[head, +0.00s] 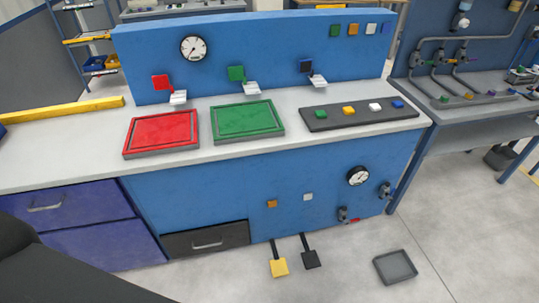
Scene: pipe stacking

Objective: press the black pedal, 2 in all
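The black pedal (311,259) sticks out on a short arm from the foot of the blue bench front, low over the floor. A yellow pedal (279,267) is just to its left, with a small gap between them. Neither gripper is in view. A dark, blurred shape, likely part of my own arm or body, fills the lower left corner and does not cover the pedals. I cannot tell whether the black pedal is pressed down.
A grey tray (395,266) lies on the floor right of the pedals. A black drawer (206,240) is left of them. Above, the bench top holds a red tray (161,133), a green tray (247,120) and a dark button strip (359,113). The floor near the pedals is clear.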

